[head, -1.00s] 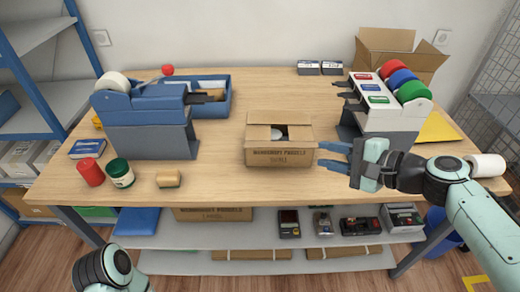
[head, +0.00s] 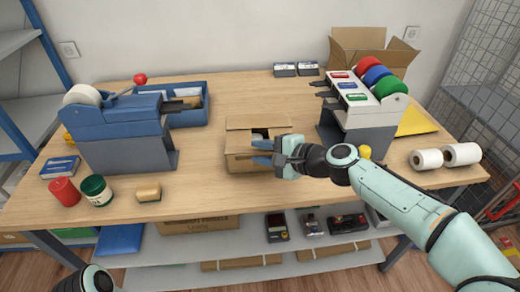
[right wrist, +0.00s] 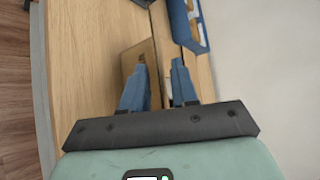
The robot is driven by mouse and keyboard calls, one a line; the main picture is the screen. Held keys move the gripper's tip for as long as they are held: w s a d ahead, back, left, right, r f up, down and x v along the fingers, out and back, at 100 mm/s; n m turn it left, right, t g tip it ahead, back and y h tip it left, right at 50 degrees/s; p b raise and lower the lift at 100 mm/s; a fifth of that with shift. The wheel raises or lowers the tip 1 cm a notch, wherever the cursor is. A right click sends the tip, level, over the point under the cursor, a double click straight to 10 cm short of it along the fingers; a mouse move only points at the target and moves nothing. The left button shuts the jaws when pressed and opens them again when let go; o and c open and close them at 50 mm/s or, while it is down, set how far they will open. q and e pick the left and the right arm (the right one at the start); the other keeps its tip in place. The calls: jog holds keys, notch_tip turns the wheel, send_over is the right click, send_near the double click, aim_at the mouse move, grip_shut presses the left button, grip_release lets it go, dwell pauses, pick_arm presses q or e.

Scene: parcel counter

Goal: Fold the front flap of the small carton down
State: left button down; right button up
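The small brown carton (head: 240,160) stands on the table's middle, with a dark opening in its top. Its back part looks covered by a flap (head: 256,122). My right gripper (head: 254,151) is at the carton's front right, its blue fingers apart and empty. They hide much of the front, so I cannot tell how the front flap lies or whether they touch it. In the right wrist view, brown cardboard (right wrist: 138,52) lies beyond and partly behind the left finger of the open gripper (right wrist: 159,66). Only part of my left arm shows; its gripper is out of view.
A blue tape dispenser (head: 115,130) stands left, and a label dispenser with coloured rolls (head: 365,115) stands close right of the carton. An open box (head: 370,52) is behind. White rolls (head: 427,159) lie right.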

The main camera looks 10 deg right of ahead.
jog(key=shift+w+a+f, duration=0.1)
jog(key=shift+w+a, duration=0.15)
jog(key=shift+a, duration=0.05)
grip_shut()
dwell(1.3)
